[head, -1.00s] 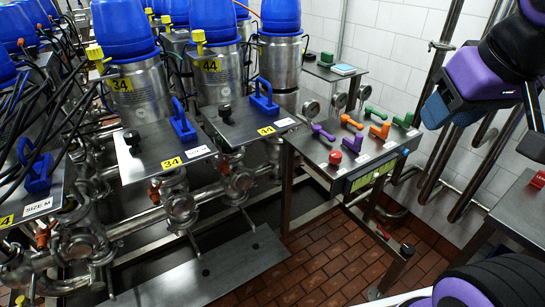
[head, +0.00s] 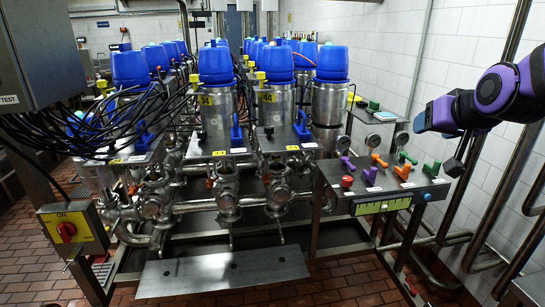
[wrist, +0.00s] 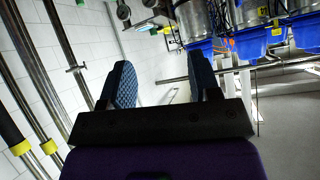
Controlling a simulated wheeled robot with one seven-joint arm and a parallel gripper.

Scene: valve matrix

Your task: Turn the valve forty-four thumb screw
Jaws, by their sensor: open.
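Valve forty-four (head: 275,103) is a steel cylinder with a blue cap and a yellow 44 label, near the middle of the head view. A steel plate (head: 279,141) in front of it carries another yellow 44 tag and a blue handle. A small dark thumb screw (head: 268,131) stands at the plate's left part; its details are too small to tell. My gripper (head: 438,142) is open and empty, high at the right, well apart from the valve. In the wrist view, its two blue-padded fingers (wrist: 158,72) are spread with nothing between them.
A control panel (head: 374,188) with coloured handles and a red button stands between my arm and the valves. Valve thirty-four (head: 216,105) is close on the left. Pipes (head: 485,215) run along the right wall. A grey cabinet (head: 50,45) is at the left.

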